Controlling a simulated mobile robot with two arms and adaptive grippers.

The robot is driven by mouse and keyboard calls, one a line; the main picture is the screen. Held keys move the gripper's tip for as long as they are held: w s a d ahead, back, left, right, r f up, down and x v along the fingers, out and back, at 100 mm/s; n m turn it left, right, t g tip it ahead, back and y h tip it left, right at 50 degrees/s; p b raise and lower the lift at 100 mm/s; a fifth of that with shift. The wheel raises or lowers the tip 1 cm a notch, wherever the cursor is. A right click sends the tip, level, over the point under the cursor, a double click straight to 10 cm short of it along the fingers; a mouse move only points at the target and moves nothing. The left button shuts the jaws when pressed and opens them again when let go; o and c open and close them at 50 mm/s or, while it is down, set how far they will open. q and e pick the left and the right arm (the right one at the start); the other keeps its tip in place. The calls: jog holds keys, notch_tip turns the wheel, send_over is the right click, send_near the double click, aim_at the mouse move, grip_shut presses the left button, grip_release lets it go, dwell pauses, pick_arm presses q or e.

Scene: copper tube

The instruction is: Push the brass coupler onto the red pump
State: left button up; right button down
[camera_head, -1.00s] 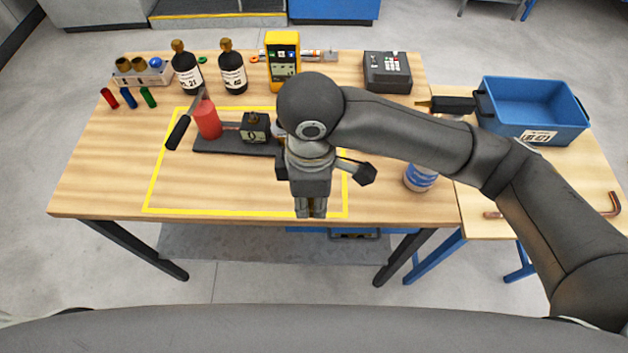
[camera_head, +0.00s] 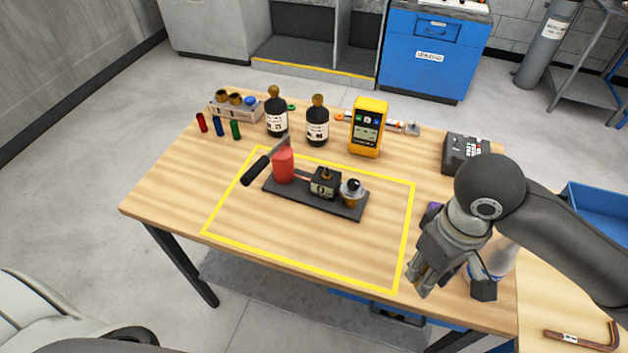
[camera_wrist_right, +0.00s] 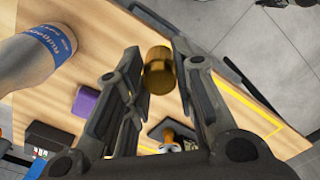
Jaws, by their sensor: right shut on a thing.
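The red pump (camera_head: 283,165) is a red cylinder on a dark base plate (camera_head: 335,206). A dark block (camera_head: 324,184) and a small fitting with a tan lower part (camera_head: 352,192) stand on the same plate. A black-handled lever (camera_head: 256,170) slants by the red cylinder. My right gripper (camera_head: 422,280) is right of the yellow outline, apart from the pump. In the right wrist view it is shut on the brass coupler (camera_wrist_right: 158,70), a short gold cylinder between the fingertips. In the head view the coupler is mostly hidden. My left gripper is out of view.
A rack (camera_head: 236,110) with brass parts, two dark bottles (camera_head: 317,122) and a yellow meter (camera_head: 367,128) stand along the back. A white bottle (camera_head: 500,258) is close behind my right gripper. The table inside the yellow outline is clear in front of the plate.

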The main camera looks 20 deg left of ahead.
jog(key=d+r+m, duration=0.1)
jog(key=d+m, duration=0.8)
jog(key=d, duration=0.1)
jog(key=shift+w+r, duration=0.35)
jog(key=shift+s+a, duration=0.1)
